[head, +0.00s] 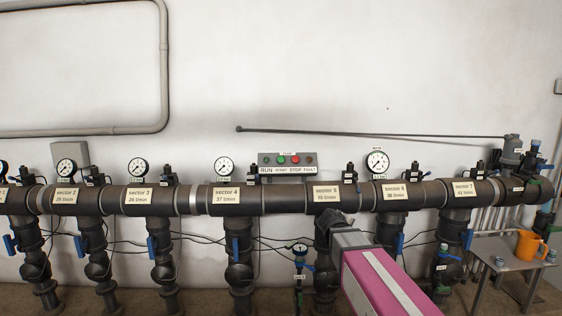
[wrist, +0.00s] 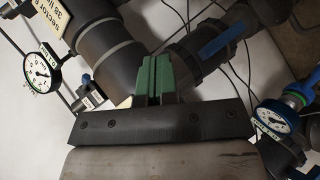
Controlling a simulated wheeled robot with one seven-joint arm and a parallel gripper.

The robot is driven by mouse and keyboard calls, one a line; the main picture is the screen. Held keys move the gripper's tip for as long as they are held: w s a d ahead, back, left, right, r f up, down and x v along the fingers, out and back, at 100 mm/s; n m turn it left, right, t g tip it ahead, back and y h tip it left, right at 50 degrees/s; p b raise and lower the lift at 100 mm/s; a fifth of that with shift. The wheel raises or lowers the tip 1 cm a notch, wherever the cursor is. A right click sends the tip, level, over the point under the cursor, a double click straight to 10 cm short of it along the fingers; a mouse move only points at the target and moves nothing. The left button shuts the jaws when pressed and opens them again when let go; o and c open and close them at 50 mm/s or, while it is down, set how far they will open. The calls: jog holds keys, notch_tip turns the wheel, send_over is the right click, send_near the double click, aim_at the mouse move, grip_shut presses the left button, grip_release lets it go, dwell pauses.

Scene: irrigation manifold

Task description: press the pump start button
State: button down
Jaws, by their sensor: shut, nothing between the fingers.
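The pump control box (head: 287,171) is a small grey panel on the wall above the main pipe. It is labelled RUN, START, STOP and FAULT. The green start button (head: 281,160) sits left of the red stop button (head: 295,160). My gripper (head: 330,222) is in front of the manifold, below the sector 5 label, lower and to the right of the box and apart from it. In the wrist view its green fingers (wrist: 155,78) are together with nothing between them. The box does not show in the wrist view.
The dark main pipe (head: 285,200) runs across the scene, with gauges and valves above and blue-handled (wrist: 221,40) branches below. Gauges flank the box, one at left (head: 224,167) and one at right (head: 377,162). A side table (head: 505,255) with an orange jug (head: 528,243) stands at right.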

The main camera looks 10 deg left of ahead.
aim_at(282, 158)
jog(key=w+a+r+n+t+y, duration=0.1)
jog(key=a+r+n+t, duration=0.4)
jog(key=a+r, duration=0.8)
jog(key=w+a+r+n+t+y, duration=0.1)
jog(key=a+r+n+t+y, duration=0.2)
jog(key=a+r, duration=1)
notch_tip(282, 158, up, 3)
jog(key=n+t, duration=0.2)
jog(key=n, duration=0.2)
jog(key=shift+r+t, duration=0.2)
jog(key=shift+t, duration=0.1)
jog(key=shift+w, duration=0.1)
jog(key=shift+w+a+f, duration=0.3)
jog(key=shift+w+f, duration=0.45)
jog(key=shift+w, duration=0.5)
jog(key=shift+w+a+f, duration=0.25)
jog(key=shift+w+f, duration=0.5)
jog(key=shift+w, duration=0.45)
jog(key=shift+w+a+f, duration=0.3)
jog(key=shift+w+f, duration=0.45)
jog(key=shift+w, duration=0.5)
jog(key=shift+w, duration=0.1)
jog(key=shift+w+f, duration=0.15)
jog(key=shift+w, duration=0.1)
